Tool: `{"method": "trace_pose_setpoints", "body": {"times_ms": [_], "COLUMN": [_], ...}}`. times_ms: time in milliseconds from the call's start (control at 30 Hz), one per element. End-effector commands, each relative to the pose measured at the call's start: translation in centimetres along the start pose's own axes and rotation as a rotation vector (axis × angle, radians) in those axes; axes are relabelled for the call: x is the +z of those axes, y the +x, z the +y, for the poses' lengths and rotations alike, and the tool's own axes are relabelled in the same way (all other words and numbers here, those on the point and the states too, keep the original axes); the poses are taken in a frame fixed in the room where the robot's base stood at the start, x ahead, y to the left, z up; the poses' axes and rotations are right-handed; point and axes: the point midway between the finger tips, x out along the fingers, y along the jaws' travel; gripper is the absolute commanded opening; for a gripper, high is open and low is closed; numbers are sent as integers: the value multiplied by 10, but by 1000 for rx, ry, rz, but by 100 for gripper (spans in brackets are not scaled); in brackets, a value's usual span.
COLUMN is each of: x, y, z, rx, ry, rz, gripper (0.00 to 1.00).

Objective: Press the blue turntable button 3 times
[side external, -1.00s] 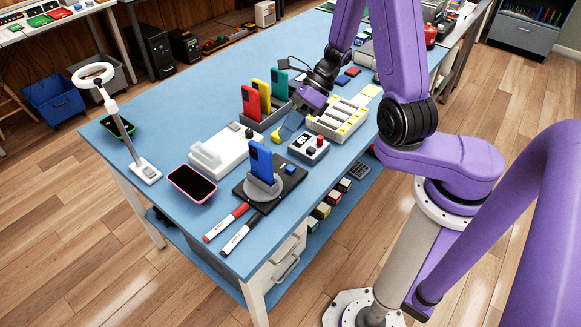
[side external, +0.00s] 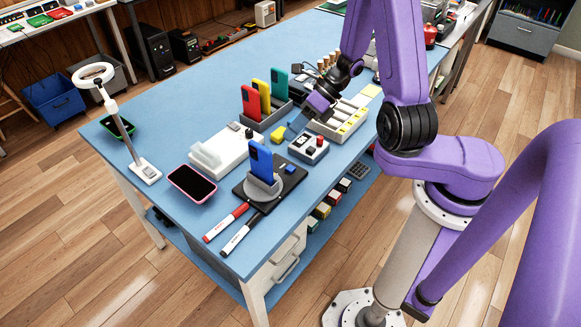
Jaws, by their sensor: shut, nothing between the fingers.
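The turntable (side external: 243,190) is a black base with a grey round holder near the front of the blue table. A blue phone (side external: 260,160) stands upright in the holder. The small blue button (side external: 290,169) sits on the base, right of the phone, and nothing covers it. My gripper (side external: 291,132) is shut and empty, pointing down and left. It is behind the button and apart from it, beside a yellow object (side external: 278,133) and just behind a small white box with dark and red controls (side external: 308,148).
A white device (side external: 215,150) is left of the turntable. Red, yellow and green phones stand in a dark rack (side external: 270,118) behind. A tray with yellow-marked slots (side external: 340,120) lies under my wrist. Two markers (side external: 240,232) and a pink-edged phone (side external: 192,184) lie in front and left.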

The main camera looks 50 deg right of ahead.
Motion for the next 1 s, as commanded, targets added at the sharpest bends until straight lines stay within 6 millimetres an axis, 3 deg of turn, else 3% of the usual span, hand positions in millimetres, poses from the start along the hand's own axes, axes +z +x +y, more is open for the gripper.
{"method": "trace_pose_setpoints", "body": {"times_ms": [600, 1000], "x": [-36, -41], "y": [49, 56], "z": [-35, -41], "rx": [2, 0], "ry": [0, -2], "rz": [2, 2], "gripper": [0, 0]}}
